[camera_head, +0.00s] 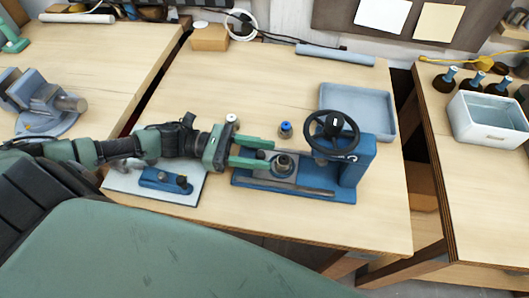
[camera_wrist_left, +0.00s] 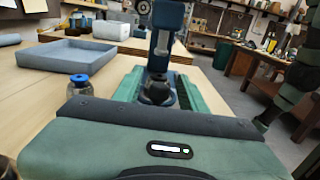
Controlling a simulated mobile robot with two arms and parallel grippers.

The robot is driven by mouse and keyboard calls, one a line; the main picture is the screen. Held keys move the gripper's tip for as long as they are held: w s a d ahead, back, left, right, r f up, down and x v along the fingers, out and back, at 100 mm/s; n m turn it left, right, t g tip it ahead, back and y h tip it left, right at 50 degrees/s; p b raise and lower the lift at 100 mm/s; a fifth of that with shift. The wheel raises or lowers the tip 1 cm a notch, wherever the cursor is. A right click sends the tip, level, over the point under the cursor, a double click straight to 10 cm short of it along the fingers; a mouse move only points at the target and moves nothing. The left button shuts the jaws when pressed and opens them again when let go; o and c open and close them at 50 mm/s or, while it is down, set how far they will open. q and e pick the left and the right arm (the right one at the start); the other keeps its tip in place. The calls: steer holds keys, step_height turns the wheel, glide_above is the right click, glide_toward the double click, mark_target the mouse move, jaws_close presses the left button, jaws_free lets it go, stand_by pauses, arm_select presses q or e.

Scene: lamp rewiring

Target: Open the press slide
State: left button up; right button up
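The press stands on the middle bench, with a blue base (camera_head: 262,184), a blue column (camera_head: 357,165) and a black handwheel (camera_head: 332,132). A grey slide plate (camera_head: 300,180) with a round metal socket (camera_head: 283,164) sits low on its left side. A small dark knob (camera_head: 261,154) shows at the slide's left end. My left gripper (camera_head: 271,153) reaches in from the left, its green fingers apart on either side of the knob. Contact with the knob cannot be told. In the left wrist view, a dark round part (camera_wrist_left: 157,90) shows between the fingers. My right gripper is not in view.
A blue-capped jar (camera_head: 285,130) stands behind the press. A grey-blue tray (camera_head: 358,108) lies at the back right. A blue fixture (camera_head: 165,181) on a pale plate is below my left arm. The bench front right of the press is clear.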

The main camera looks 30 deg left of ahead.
arm_select(q)
steer(key=shift+d, duration=0.1)
steer(key=shift+r, duration=0.45)
step_height(320, 180, up, 19)
steer(key=p, duration=0.3)
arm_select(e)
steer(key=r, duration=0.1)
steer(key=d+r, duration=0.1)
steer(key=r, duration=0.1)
arm_select(q)
steer(key=shift+r, duration=0.1)
